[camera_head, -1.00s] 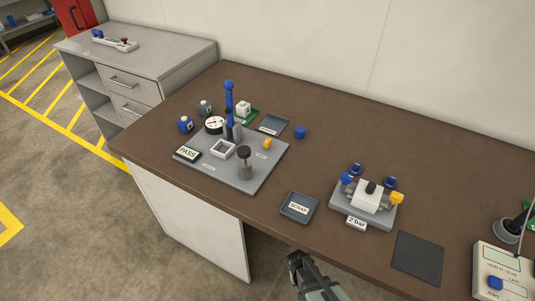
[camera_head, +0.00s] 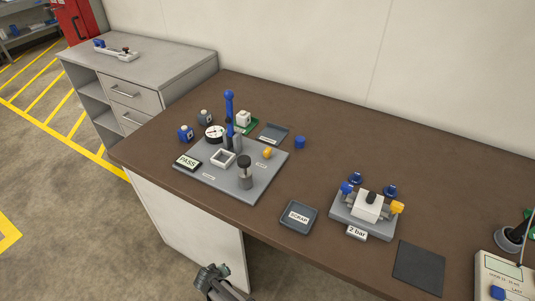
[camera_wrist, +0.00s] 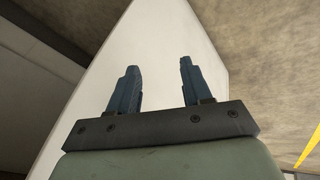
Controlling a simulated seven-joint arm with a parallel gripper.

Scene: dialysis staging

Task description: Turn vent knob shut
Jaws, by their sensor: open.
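My gripper (camera_head: 211,270) is low in front of the table, below its front edge in the head view, and touches nothing there. In the wrist view its two blue fingers (camera_wrist: 158,66) stand apart with nothing between them. Which part is the vent knob is not labelled readably. A yellow knob (camera_head: 267,153) sits on the right of the grey test plate (camera_head: 212,183). Another yellow knob (camera_head: 397,207) is on the right side of the white block (camera_head: 366,206) on the "2 bar" fixture (camera_head: 347,220). Both are well away from my gripper.
The plate also carries a round gauge (camera_head: 215,132), a blue-topped upright post and a dark-capped cylinder (camera_head: 245,172). A SCRAP tray (camera_head: 298,217) and dark mat (camera_head: 418,267) lie near the front edge. The brown tabletop (camera_head: 320,110) is clear towards the wall.

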